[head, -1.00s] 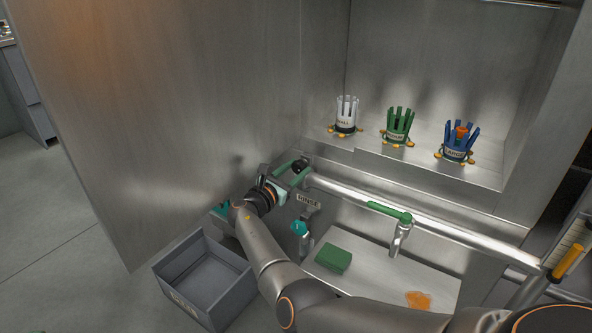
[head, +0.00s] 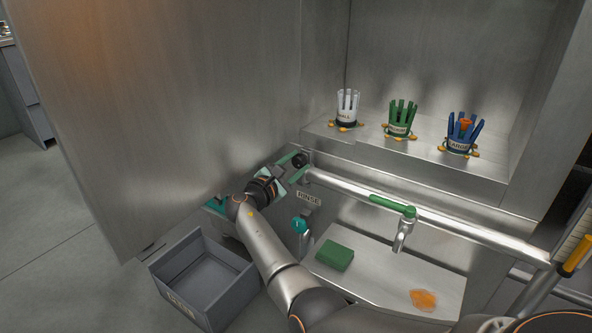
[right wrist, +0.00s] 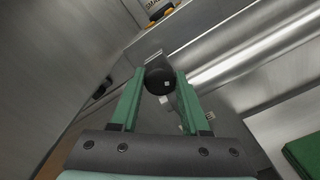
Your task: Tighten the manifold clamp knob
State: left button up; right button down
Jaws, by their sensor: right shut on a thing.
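The manifold clamp knob (head: 299,159) is small, round and black, at the left end of the steel pipe. In the right wrist view the knob (right wrist: 160,80) sits between the tips of the two green fingers. My right gripper (head: 296,164) reaches it from the lower left and is shut on it. The fingertips (right wrist: 160,85) flank the knob on both sides. The steel manifold pipe (head: 340,188) runs right from the clamp, with a green-handled tap (head: 393,206) on it. My left gripper is not in view.
A ledge above holds a clear cup (head: 347,108), a green cup (head: 400,118) and a blue cup (head: 462,133). A green sponge (head: 334,255) and an orange patch (head: 423,300) lie in the basin. A grey bin (head: 205,265) stands below left.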

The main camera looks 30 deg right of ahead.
jog(key=shift+c, duration=1.9)
grip_release()
